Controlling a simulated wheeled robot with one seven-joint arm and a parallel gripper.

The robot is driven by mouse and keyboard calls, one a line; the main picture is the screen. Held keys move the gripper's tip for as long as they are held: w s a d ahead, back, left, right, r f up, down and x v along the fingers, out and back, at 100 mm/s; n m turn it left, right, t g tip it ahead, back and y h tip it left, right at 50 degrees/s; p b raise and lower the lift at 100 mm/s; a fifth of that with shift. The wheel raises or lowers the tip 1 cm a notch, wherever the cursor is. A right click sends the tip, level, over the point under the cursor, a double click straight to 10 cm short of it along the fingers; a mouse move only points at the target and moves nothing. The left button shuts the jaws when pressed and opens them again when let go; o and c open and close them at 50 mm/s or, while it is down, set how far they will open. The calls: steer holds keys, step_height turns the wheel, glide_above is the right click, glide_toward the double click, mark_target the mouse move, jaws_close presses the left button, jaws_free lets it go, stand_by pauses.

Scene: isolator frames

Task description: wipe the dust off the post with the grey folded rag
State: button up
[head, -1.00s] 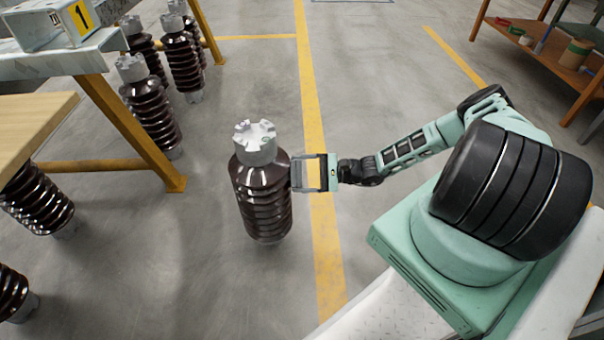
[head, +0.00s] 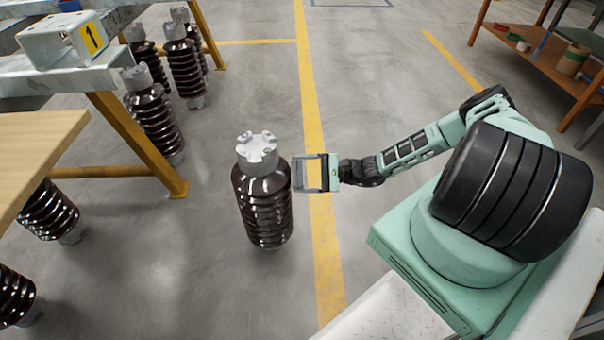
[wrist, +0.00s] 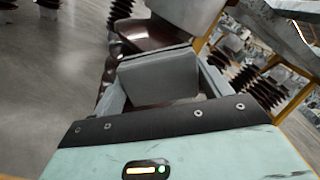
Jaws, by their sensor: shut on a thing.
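The post (head: 264,208) is a dark brown ribbed insulator with a pale metal cap, upright on the floor in the middle of the head view. In the wrist view its brown body (wrist: 146,36) shows just beyond my fingers. My gripper (head: 308,173) is level with the post's upper part, at its right side. It is shut on the grey folded rag (wrist: 158,82), which shows between the fingers in the wrist view. The rag is at or very near the post's side; I cannot tell whether it touches. Dust is too small to make out.
An orange shelf (head: 540,62) is at back right. The floor around the post is clear.

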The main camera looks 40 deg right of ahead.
steer(key=shift+v, duration=2.95)
steer(key=shift+f, duration=0.1)
steer(key=shift+v, duration=1.5)
